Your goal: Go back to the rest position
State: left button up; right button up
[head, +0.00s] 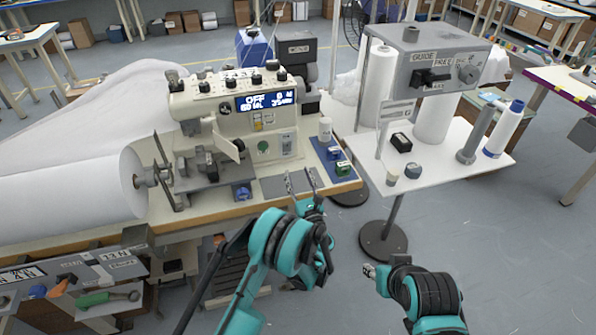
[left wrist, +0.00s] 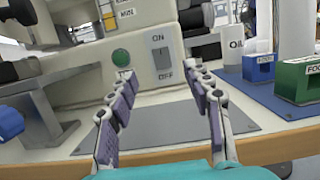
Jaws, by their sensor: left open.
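My left gripper (head: 301,181) is open and empty at the front edge of the sewing machine's table, with its fingers pointing toward the machine. In the left wrist view the left gripper (left wrist: 162,80) has its two fingers spread wide, over a grey plate (left wrist: 165,128). Beyond them is the machine's front with a green button (left wrist: 121,57) and an ON/OFF switch (left wrist: 160,61). My right gripper (head: 371,271) is low at the right, over the floor and away from the table. Only a small part of it shows, too little to tell its jaws.
The cream sewing machine (head: 240,115) shows "OFF" on its display. A large white roll (head: 70,195) lies at the left. A blue tray (head: 335,162) with a green block and a bottle is right of the left gripper. A guide stand (head: 430,75) stands right. The floor (head: 520,250) at right is clear.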

pick_arm(q)
notch_tip(320, 180, up, 14)
jog(key=w+d+m+t+h, duration=0.1)
jog(key=d+m+h, duration=0.1)
jog(key=m+h, duration=0.65)
jog(key=s+a+r+m+g+h, duration=0.25)
jog(key=s+r+m, duration=0.45)
jog(key=m, duration=0.8)
jog(key=s+a+f+m+g+y, duration=0.1)
jog(key=s+a+f+m+g, duration=0.2)
jog(key=s, duration=0.7)
jog(key=s+a+f+m+g+y, duration=0.2)
jog(key=s+a+f+m+g, duration=0.2)
jog(key=s+a+m, duration=0.3)
jog(key=s+a+f+m+g+y, duration=0.1)
jog(key=s+a+f+m+g, duration=0.3)
jog(key=s, duration=1.1)
jog(key=shift+a+f+m+y, duration=0.3)
jog(key=shift+a+f+m, duration=0.4)
jog(key=shift+m, duration=0.35)
jog(key=shift+c, duration=0.3)
